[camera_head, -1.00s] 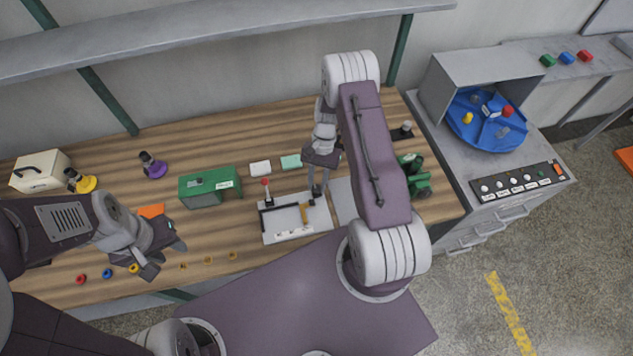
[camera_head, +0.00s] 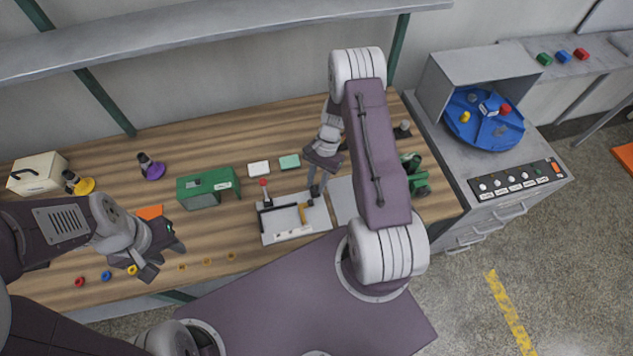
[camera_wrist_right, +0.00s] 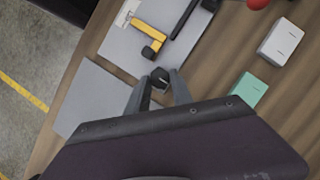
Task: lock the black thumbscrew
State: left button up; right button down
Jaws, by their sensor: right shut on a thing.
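The black thumbscrew (camera_wrist_right: 159,75) shows in the right wrist view, at the edge of a light grey fixture plate (camera_wrist_right: 118,48). My right gripper (camera_wrist_right: 158,86) is shut on it, one finger on each side; the fingers hide part of it. In the head view the right gripper (camera_head: 315,193) points down at the right back of the fixture plate (camera_head: 283,225), and the thumbscrew is too small to make out. My left gripper (camera_head: 172,261) is open and empty over the left part of the bench, far from the fixture.
The fixture carries a yellow lever (camera_wrist_right: 150,38), a black bar (camera_wrist_right: 184,18) and a red knob (camera_head: 263,183). A white block (camera_head: 259,168) and a mint block (camera_head: 290,162) lie behind it. A green housing (camera_head: 208,187) stands left, a green machine (camera_head: 415,175) right.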

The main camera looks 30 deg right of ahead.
jog(key=c, duration=1.4)
grip_release()
jog(key=b+v, duration=0.1)
jog(key=v, duration=0.8)
jog(key=shift+b, duration=0.35)
jog(key=shift+r, duration=0.1)
